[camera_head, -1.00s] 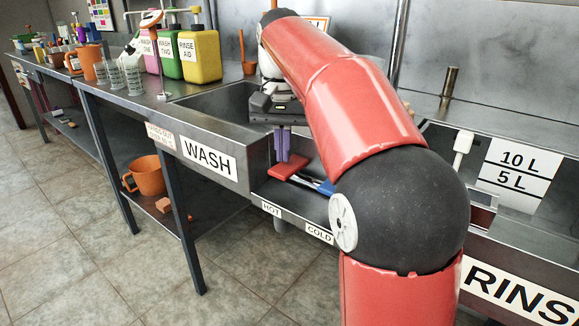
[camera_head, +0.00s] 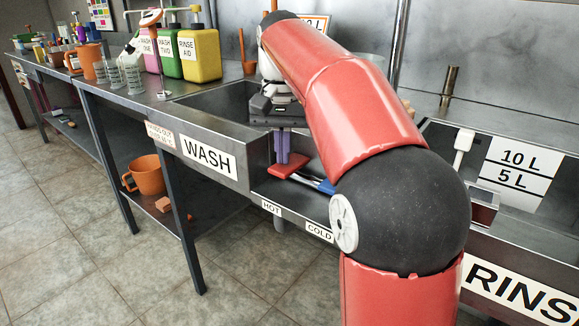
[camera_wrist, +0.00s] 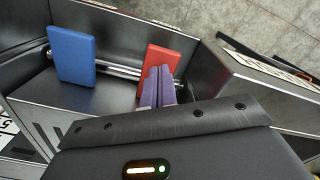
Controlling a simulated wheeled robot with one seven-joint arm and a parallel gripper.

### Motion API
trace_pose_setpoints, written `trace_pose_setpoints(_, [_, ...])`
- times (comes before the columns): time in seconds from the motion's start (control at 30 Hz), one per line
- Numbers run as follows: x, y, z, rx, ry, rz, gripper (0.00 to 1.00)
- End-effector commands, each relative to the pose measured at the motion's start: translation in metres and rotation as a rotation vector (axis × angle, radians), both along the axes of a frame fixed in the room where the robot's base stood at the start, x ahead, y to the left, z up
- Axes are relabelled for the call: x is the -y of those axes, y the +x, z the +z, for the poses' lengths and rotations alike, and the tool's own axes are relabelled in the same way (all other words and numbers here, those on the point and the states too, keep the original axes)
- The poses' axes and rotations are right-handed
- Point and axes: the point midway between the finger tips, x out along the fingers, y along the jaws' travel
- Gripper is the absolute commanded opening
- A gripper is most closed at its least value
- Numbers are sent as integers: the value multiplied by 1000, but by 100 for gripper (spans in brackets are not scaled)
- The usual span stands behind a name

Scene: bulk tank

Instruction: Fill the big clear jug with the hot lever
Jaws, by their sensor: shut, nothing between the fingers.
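The hot lever is a flat red paddle (camera_head: 291,166) on a metal rod, above the HOT label (camera_head: 271,208). It also shows in the wrist view (camera_wrist: 165,55). The blue cold paddle (camera_wrist: 73,55) is beside it, partly behind my arm in the head view (camera_head: 326,186). My gripper (camera_head: 282,157) points down with its purple fingers shut and empty, right at the red paddle. In the wrist view the fingers (camera_wrist: 157,84) overlap the paddle's near edge; I cannot tell whether they touch. I cannot make out the big clear jug; my arm hides much of the area behind.
The WASH basin wall (camera_head: 250,150) is just left of the levers, and the RINSE basin (camera_head: 510,245) is to the right. Several soap jugs, including a yellow one (camera_head: 200,55), and small clear cups (camera_head: 133,78) stand on the left counter. The floor in front is clear.

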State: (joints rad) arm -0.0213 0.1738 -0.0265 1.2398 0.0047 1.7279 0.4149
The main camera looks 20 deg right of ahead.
Motion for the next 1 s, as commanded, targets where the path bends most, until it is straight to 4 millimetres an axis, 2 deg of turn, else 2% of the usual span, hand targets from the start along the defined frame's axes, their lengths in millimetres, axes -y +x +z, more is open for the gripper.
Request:
trace_pose_setpoints(0.57, [0, 0, -19, -1, -1, 0, 0])
trace_pose_setpoints(1.0, [1, 0, -18, 0, -1, -1, 0])
